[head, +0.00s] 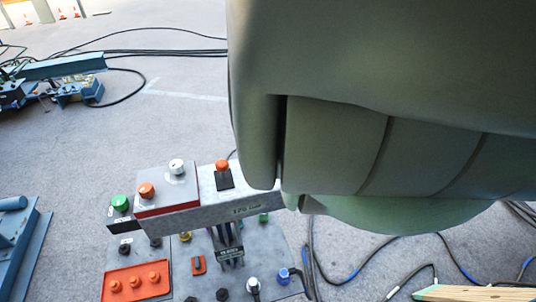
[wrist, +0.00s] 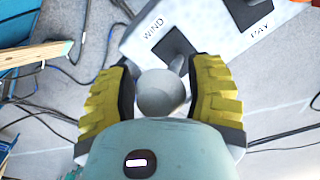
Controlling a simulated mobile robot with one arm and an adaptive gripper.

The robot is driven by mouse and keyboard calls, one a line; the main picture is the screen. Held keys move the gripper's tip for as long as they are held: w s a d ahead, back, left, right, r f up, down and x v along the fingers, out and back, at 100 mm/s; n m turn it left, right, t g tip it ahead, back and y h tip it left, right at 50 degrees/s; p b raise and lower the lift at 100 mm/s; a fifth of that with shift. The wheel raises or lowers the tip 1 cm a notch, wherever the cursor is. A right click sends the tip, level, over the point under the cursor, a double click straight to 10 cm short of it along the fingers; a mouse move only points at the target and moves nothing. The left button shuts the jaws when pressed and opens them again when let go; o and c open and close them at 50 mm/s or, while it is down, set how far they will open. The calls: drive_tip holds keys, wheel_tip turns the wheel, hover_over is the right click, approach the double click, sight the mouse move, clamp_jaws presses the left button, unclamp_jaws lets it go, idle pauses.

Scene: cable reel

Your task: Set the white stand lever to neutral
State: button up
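In the wrist view, a pale grey-white ball knob (wrist: 160,93) sits between the two yellow-padded fingers of my gripper (wrist: 163,92). A short stem runs from it towards a black slot (wrist: 177,50) on a light panel (wrist: 210,35). The word WIND is printed by this slot. The fingers are apart, one on each side of the knob, with narrow gaps showing. I cannot tell exactly how the lever is tilted. In the head view, my arm covers the gripper and this knob; the grey console (head: 215,212) runs in under it.
An orange knob (head: 222,165) stands over a black slot on the console. A white knob (head: 177,166), another orange knob (head: 146,189) and a green knob (head: 120,202) are to its left. A second slot (wrist: 248,10) lies near PAY. Cables (head: 335,262) lie on the floor.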

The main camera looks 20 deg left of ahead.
clamp_jaws()
drive_tip(key=shift+f+b, duration=0.1)
drive_tip(key=shift+b, duration=0.2)
